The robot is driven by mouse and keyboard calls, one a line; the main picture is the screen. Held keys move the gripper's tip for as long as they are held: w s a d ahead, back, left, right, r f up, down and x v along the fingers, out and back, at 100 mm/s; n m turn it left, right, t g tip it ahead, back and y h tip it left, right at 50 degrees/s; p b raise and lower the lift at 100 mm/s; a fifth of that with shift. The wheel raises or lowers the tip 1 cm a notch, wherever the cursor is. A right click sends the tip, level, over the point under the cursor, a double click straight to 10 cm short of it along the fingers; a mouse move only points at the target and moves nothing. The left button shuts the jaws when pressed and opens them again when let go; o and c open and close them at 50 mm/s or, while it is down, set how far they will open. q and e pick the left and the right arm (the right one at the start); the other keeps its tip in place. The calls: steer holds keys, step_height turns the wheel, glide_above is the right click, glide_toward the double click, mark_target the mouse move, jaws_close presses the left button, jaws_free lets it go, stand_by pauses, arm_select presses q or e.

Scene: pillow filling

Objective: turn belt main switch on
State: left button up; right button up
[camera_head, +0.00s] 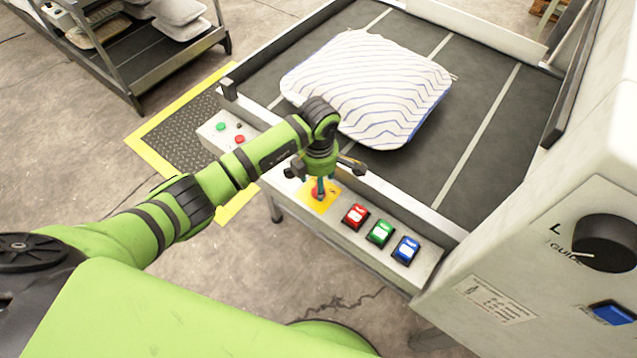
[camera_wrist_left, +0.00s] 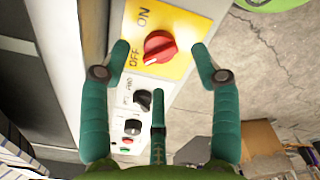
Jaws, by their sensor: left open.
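The belt main switch is a red rotary knob (camera_wrist_left: 160,46) on a yellow plate (camera_wrist_left: 184,24) marked ON and OFF. Its white mark points toward the OFF side in the left wrist view. In the head view the yellow plate (camera_head: 329,205) sits on the panel at the belt's front edge, with the knob partly hidden by my gripper. My left gripper (camera_head: 322,188) is above it, pointing down. In the left wrist view my left gripper (camera_wrist_left: 160,58) is open, its fingers spread around the knob with nothing held. Contact cannot be told. My right gripper is not in view.
Red (camera_head: 355,216), green (camera_head: 380,233) and blue (camera_head: 406,249) rocker switches sit right of the plate. A striped pillow (camera_head: 368,88) lies on the dark belt (camera_head: 480,110). A white machine with a black dial (camera_head: 606,243) stands at right. A rack (camera_head: 150,75) is at upper left.

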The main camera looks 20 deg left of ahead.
arm_select(q)
steer(key=shift+f, duration=1.3)
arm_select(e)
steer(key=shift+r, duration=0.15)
arm_select(q)
steer(key=c, duration=1.2)
